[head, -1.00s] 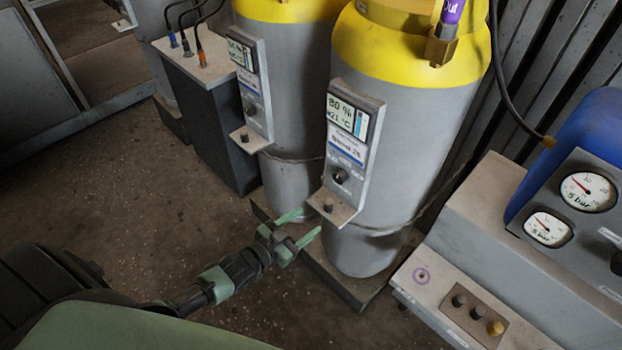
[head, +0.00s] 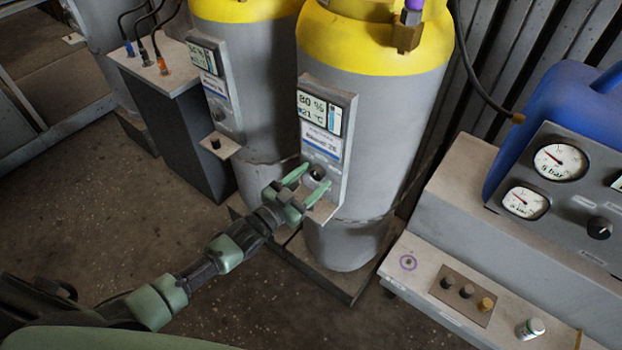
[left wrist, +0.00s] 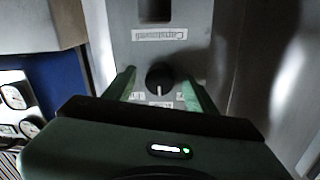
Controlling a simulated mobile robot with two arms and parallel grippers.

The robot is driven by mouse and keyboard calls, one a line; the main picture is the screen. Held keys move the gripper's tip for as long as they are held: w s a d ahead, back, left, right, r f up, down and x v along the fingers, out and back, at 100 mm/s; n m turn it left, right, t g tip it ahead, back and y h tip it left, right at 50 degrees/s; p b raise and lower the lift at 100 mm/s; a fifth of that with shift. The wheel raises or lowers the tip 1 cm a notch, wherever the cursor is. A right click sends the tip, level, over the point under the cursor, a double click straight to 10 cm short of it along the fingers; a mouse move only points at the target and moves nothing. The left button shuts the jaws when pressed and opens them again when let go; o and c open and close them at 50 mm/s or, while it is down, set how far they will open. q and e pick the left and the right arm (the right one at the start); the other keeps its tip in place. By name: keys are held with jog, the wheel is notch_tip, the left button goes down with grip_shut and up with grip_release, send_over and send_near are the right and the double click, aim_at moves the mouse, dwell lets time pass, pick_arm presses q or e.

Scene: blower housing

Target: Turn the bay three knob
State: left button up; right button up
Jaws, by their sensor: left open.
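The nearer grey cylinder with a yellow top (head: 387,130) carries a control panel (head: 325,128) with a display reading 80 % and 21 °C. A dark round knob (head: 317,173) sits low on this panel. My left gripper (head: 307,180) is open, its green fingers at the lower panel near the knob. In the left wrist view the black knob (left wrist: 159,78), with a pale pointer line, sits between the two open fingertips (left wrist: 160,88), with gaps on both sides. Whether either finger touches it I cannot tell. The right gripper is out of view.
A second cylinder with a similar panel (head: 214,85) stands to the left, beside a dark box (head: 170,120) with cables. A grey console (head: 560,225) with gauges and a blue tank (head: 560,100) stand at the right. The floor at front left is clear.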

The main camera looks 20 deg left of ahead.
pick_arm(q)
grip_shut()
jog(key=m, duration=0.6)
jog(key=shift+a+r+p, duration=0.1)
jog(key=shift+p, duration=0.3)
jog(key=m, duration=0.5)
jog(key=shift+m, duration=0.4)
grip_release()
